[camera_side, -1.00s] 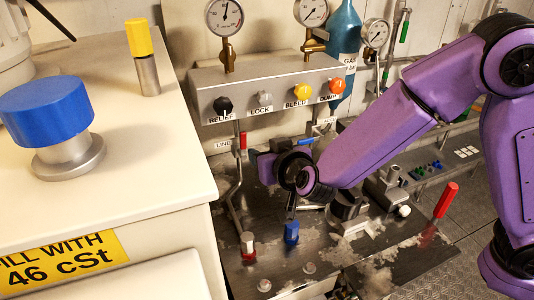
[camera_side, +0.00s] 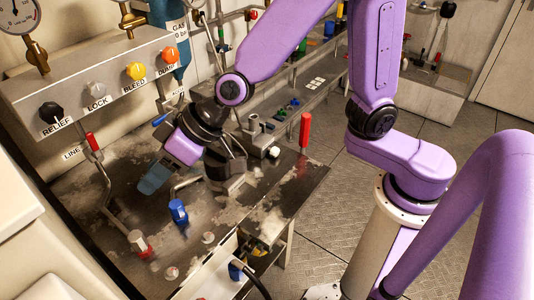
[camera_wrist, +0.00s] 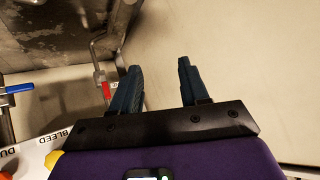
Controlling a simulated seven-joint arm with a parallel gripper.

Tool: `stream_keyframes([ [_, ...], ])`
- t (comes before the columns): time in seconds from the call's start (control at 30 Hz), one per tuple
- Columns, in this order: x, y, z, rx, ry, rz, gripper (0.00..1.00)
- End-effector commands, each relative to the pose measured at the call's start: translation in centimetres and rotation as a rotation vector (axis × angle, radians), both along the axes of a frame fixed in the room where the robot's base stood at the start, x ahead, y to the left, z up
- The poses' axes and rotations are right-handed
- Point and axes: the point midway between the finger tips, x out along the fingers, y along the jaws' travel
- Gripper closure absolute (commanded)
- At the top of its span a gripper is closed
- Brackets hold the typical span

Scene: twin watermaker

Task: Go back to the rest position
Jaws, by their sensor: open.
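My gripper (camera_side: 153,180) hangs above the left middle of the worn metal bench (camera_side: 262,215), in front of the panel of knobs. Its purple body is tilted and its dark teal fingers point down and left. In the wrist view my gripper (camera_wrist: 158,88) shows two fingers spread apart with nothing between them. Beyond them is a plain pale surface. The blue-handled fitting (camera_side: 178,211) on the bench is below and right of the fingers, apart from them in the picture.
The panel (camera_side: 88,88) carries a black RELIEF knob (camera_side: 51,113), a grey LOCK knob (camera_side: 95,89), a yellow BLEED knob (camera_side: 135,71) and an orange DUMP knob (camera_side: 168,56). A red lever (camera_side: 92,141) stands beside LINE. A red handle (camera_side: 304,130) rises at the bench's right.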

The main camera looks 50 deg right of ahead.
Motion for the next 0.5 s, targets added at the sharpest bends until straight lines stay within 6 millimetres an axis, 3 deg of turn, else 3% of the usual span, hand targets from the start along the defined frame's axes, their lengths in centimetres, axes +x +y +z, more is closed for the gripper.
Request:
stream_keyframes([
  [0.27, -8.9, -7.7, -0.7, -0.183, 0.165, 0.268, 0.55],
  [0.5, -15.7, -17.1, -1.5, -0.43, 0.266, 0.42, 0.55],
])
